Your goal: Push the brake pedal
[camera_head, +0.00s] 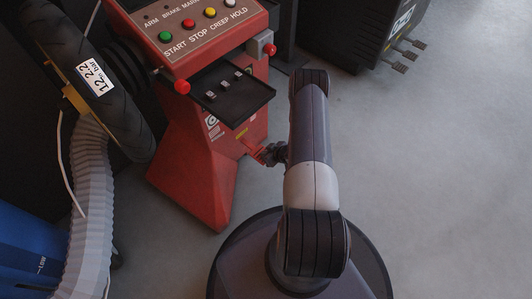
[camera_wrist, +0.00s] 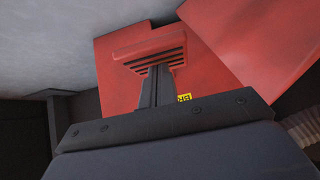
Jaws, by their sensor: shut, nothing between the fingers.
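A red pedal with dark ridges (camera_wrist: 150,46) sticks out from the front of the red pedestal (camera_wrist: 215,82) in the wrist view. In the head view the pedal (camera_head: 250,145) shows small and partly hidden, low on the pedestal's right side. My gripper (camera_wrist: 156,72) is shut and empty, its dark fingers pointing at the pedal's ridged face. In the head view my gripper (camera_head: 266,154) is right beside the pedal. I cannot tell whether the fingertips touch it. A yellow label (camera_wrist: 184,97) is partly hidden behind my fingers.
The pedestal's console (camera_head: 190,30) carries coloured buttons, red-knobbed levers and a black tray (camera_head: 232,92). A tyre (camera_head: 85,75) and a grey corrugated hose (camera_head: 90,200) stand at left. The floor at right is clear.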

